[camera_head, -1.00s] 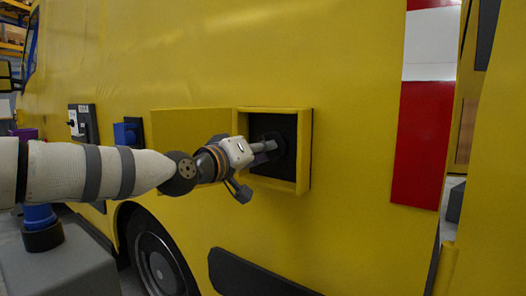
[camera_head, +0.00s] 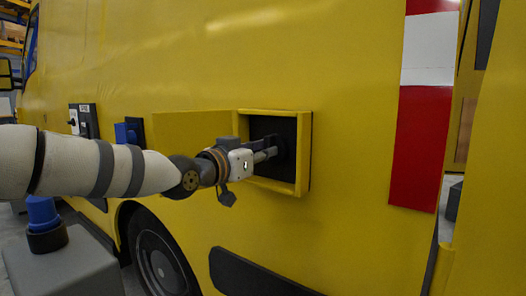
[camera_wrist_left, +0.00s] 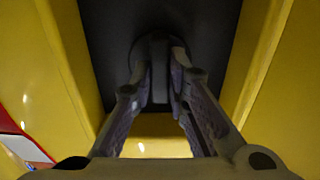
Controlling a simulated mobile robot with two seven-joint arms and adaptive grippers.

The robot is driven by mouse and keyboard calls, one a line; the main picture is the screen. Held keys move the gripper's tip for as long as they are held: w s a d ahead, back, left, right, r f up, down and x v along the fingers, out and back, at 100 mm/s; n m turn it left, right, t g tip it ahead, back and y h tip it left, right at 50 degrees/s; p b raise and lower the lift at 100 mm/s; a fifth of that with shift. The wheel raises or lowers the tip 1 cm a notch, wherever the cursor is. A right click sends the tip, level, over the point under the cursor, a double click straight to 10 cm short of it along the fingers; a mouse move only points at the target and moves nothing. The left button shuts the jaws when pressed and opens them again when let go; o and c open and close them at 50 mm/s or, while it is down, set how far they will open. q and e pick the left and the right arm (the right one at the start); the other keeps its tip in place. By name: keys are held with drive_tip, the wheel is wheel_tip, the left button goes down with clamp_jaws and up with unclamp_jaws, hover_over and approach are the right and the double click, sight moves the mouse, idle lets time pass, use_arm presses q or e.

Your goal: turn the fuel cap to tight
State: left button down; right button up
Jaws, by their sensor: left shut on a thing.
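The fuel cap (camera_wrist_left: 158,70) is a dark round cap with a raised grip bar, on the dark back wall of a recessed yellow box in the vehicle's side. In the head view the cap (camera_head: 279,146) is mostly hidden behind my fingers. My left gripper (camera_head: 272,149) reaches into the box from the left. In the left wrist view the gripper (camera_wrist_left: 158,85) has its two fingers on either side of the grip bar, shut on it. No mark of how tight the cap is can be read. My right gripper is not in view.
The yellow box frame (camera_head: 303,155) closely surrounds the gripper. An open yellow flap (camera_head: 190,128) stands at its left, behind my arm. A blue fitting (camera_head: 127,132) and a switch panel (camera_head: 85,120) are further left. A grey block with a blue-topped post (camera_head: 42,215) stands low at left.

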use_arm(q)
drive_tip(key=shift+r, duration=0.1)
idle(0.4)
drive_tip(key=c, duration=1.6)
unclamp_jaws()
drive_tip(key=shift+o, duration=0.2)
drive_tip(key=v, duration=1.2)
